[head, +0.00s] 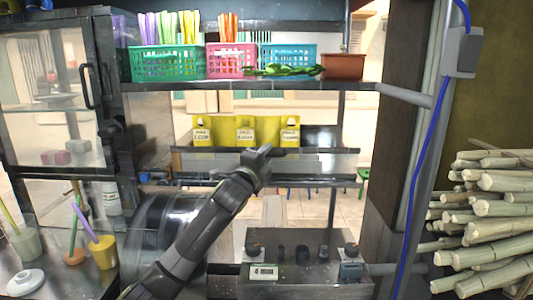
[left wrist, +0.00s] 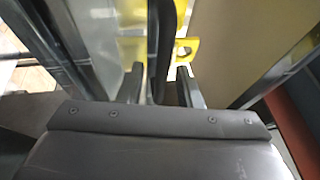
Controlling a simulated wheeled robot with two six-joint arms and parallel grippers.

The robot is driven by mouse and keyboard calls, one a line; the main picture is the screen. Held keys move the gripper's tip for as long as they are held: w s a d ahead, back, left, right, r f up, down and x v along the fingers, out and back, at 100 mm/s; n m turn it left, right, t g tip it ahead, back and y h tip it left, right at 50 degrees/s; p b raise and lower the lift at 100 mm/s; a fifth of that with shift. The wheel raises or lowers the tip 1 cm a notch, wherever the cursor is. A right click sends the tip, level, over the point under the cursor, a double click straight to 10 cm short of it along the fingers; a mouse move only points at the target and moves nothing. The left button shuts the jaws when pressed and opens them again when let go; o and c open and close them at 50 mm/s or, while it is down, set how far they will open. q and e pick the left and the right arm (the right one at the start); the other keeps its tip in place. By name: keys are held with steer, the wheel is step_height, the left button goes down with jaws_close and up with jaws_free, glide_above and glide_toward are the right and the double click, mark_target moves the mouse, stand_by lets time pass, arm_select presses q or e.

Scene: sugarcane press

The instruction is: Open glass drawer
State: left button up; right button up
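The glass drawer (head: 325,162) is a wide clear panel between dark horizontal rails, in the middle of the rack in the head view. Yellow holders with labelled fronts (head: 245,132) stand behind it. My left gripper (head: 268,152) is at the drawer's upper front edge, near its middle. In the left wrist view, my left gripper's two fingers (left wrist: 160,88) are apart. A black bar (left wrist: 163,45), apparently the drawer's handle or rail, runs between them, with gaps visible beside it. Whether a finger touches it cannot be told. My right gripper is not in view.
Coloured baskets (head: 165,64) and a brown planter (head: 344,66) stand on the shelf above. A glass-door cabinet (head: 50,95) is at left, with cups (head: 103,252) below it. A control box (head: 300,272) sits below the drawer. Cane stalks (head: 490,215) are piled at right.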

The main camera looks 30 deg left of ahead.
arm_select(q)
steer(key=shift+w+r, duration=0.1)
steer(key=shift+w, duration=0.25)
jaws_close()
stand_by(0.4)
